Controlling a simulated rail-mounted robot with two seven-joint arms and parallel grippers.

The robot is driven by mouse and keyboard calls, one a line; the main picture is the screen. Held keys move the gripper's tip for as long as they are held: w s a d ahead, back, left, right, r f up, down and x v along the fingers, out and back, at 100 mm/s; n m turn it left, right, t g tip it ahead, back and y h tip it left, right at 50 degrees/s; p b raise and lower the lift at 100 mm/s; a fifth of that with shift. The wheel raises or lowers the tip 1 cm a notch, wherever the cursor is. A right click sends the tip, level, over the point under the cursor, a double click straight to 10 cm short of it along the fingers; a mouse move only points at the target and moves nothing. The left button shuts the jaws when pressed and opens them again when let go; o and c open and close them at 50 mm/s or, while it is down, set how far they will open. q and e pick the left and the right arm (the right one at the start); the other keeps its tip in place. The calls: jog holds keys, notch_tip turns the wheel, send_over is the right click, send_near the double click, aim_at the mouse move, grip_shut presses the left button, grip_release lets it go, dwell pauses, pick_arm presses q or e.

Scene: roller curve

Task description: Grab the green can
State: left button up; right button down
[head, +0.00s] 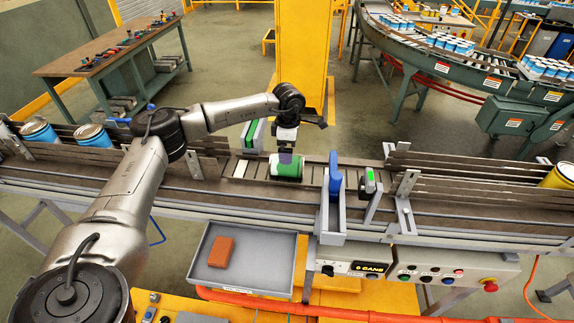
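The green can (289,171) lies on its side on the roller conveyor (240,196), near the middle of the view. My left gripper (286,157) points down over the can, with a fingertip overlapping the can's upper edge in the picture. The far side of the gripper is hidden, so I cannot tell whether its fingers are open or closed, or touching the can. My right gripper is not in view.
A blue paddle (336,176) stands to the can's right, and a green-and-white block (253,135) behind it to the left. Blue cans (92,136) stand on the left and a yellow can (560,176) on the far right. A grey tray (262,274) holds an orange block (221,251) in front.

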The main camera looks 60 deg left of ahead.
aim_at(287, 166)
pick_arm(q)
notch_tip(287, 166, down, 2)
jog(key=shift+f, duration=0.15)
notch_tip(287, 166, down, 5)
jog(key=shift+s+a+r+p, duration=0.1)
jog(key=shift+s+p, duration=0.05)
jog(key=shift+p, duration=0.8)
jog(key=shift+f, duration=0.35)
jog(key=c, duration=1)
jog(key=shift+r, duration=0.1)
